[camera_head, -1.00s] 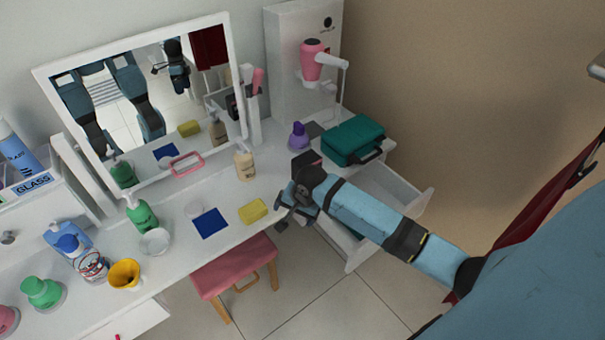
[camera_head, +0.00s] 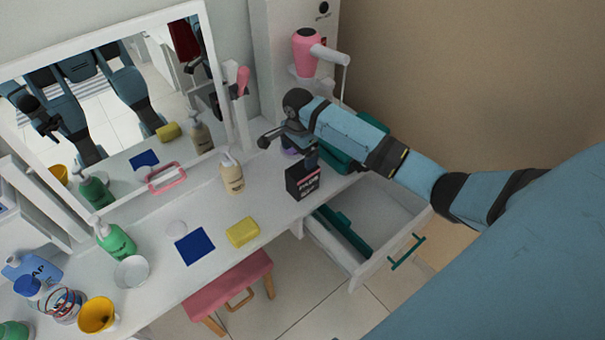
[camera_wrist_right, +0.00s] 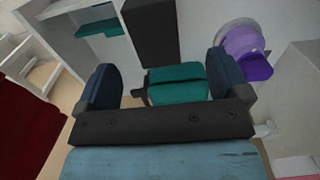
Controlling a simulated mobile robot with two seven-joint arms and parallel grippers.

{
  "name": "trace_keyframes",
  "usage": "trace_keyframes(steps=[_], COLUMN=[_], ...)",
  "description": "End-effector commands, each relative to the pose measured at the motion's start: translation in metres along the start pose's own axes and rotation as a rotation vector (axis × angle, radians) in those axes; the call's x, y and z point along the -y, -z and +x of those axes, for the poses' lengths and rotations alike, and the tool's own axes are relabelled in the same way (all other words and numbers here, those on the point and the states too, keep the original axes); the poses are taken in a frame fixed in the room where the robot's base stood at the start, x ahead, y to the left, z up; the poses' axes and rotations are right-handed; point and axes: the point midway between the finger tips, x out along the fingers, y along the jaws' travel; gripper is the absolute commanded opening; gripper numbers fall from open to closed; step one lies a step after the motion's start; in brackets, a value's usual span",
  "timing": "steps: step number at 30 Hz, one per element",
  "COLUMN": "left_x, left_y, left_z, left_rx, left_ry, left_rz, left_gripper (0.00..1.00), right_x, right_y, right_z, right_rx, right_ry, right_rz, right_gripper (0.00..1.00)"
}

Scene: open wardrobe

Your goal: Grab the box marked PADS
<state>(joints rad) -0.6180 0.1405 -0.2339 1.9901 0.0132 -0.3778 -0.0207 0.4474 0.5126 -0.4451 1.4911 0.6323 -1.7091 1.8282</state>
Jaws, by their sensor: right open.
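A small black box (camera_head: 302,181) with pale lettering and a pink band stands upright on the white vanity top near its right end. The lettering is too small to read surely; it looks like the PADS box. My right gripper (camera_head: 289,150) is open and empty, above and behind the box in the head view, apart from it. In the right wrist view my open fingers (camera_wrist_right: 163,78) frame a teal case, and a dark block (camera_wrist_right: 150,32), seemingly the box, stands beyond them at the top. My left gripper is not directly in view.
A teal case (camera_head: 345,155) and a purple bottle (camera_wrist_right: 243,45) are close by the right gripper. An open drawer (camera_head: 375,262) juts out below. A cream pump bottle (camera_head: 231,175) and yellow sponge (camera_head: 242,232) stand left of the box. A mirror (camera_head: 110,110) rises behind.

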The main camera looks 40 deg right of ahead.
Motion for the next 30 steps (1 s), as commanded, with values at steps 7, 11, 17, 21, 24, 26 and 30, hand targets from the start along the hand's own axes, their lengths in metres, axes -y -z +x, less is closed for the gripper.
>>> trace_keyframes(steps=[7,11,17,21,24,26,30], left_x=[0.001,0.001,0.001,0.0,-0.001,-0.001,-0.001], left_y=[-0.003,0.002,0.008,0.008,0.008,0.008,0.007], left_z=[0.0,0.001,-0.001,-0.001,-0.001,-0.001,0.0], left_rx=[0.004,-0.004,-0.011,-0.013,-0.013,-0.012,-0.009], left_ry=[0.001,0.001,0.001,0.0,-0.001,-0.001,-0.001], left_rz=[0.001,0.002,0.001,0.001,0.0,0.0,0.0], left_gripper=[0.43,0.43,0.43,0.43,0.43,0.43,0.43], right_x=[0.0,-0.001,-0.008,-0.008,-0.008,-0.008,-0.008], right_y=[0.001,0.001,0.005,0.006,0.006,0.006,0.006], right_z=[0.042,0.049,0.073,0.093,0.099,0.101,0.101], right_rx=[0.0,0.0,-0.001,0.0,0.0,0.0,0.0], right_ry=[-0.001,0.0,-0.003,-0.001,0.001,0.001,0.002], right_rz=[0.0,-0.002,-0.001,-0.001,-0.001,-0.001,-0.001], right_gripper=[0.94,0.94,0.94,0.94,0.94,0.94,0.94])
